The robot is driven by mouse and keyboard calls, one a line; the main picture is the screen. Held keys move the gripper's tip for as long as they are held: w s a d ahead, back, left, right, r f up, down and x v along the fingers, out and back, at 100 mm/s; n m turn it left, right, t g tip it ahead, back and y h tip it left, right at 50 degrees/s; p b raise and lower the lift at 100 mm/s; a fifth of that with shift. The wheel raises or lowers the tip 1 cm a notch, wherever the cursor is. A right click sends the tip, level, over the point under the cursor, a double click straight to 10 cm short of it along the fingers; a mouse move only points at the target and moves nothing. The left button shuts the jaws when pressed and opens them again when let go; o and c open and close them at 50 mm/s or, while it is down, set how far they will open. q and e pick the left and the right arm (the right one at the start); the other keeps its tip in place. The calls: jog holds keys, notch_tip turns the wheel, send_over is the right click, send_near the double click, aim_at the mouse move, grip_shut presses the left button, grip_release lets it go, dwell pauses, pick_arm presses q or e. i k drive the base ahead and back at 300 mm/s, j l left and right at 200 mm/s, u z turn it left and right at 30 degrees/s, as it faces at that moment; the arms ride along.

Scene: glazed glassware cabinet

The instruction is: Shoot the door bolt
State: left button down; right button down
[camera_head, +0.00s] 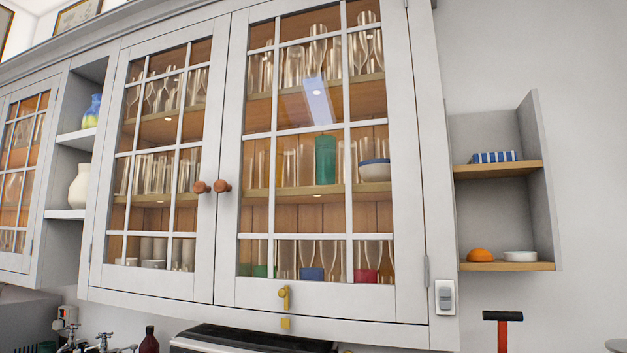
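The door bolt (284,296) is a small brass fitting low on the bottom rail of the right glazed door (296,289). A small brass keeper plate (285,323) sits below it on the cabinet's bottom frame. A gap shows between the bolt and the keeper. The right door and the left glazed door (140,277) look closed, each with a round brown knob. Neither of my grippers is in view.
Glassware, a green canister (325,158) and a bowl (374,170) stand behind the glass. A white switch (445,297) is at the cabinet's lower right corner. Open shelves (505,170) are at right. A red-and-black handle (502,330), taps (103,342) and a dark bottle (149,341) are below.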

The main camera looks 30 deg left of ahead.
aim_at(283, 293)
jog(key=k+j, duration=0.15)
jog(key=j, duration=0.15)
jog(key=k+j, duration=0.1)
jog(key=j, duration=0.95)
jog(key=i+j, duration=0.15)
jog(key=j+z, duration=0.05)
jog(key=j, duration=0.05)
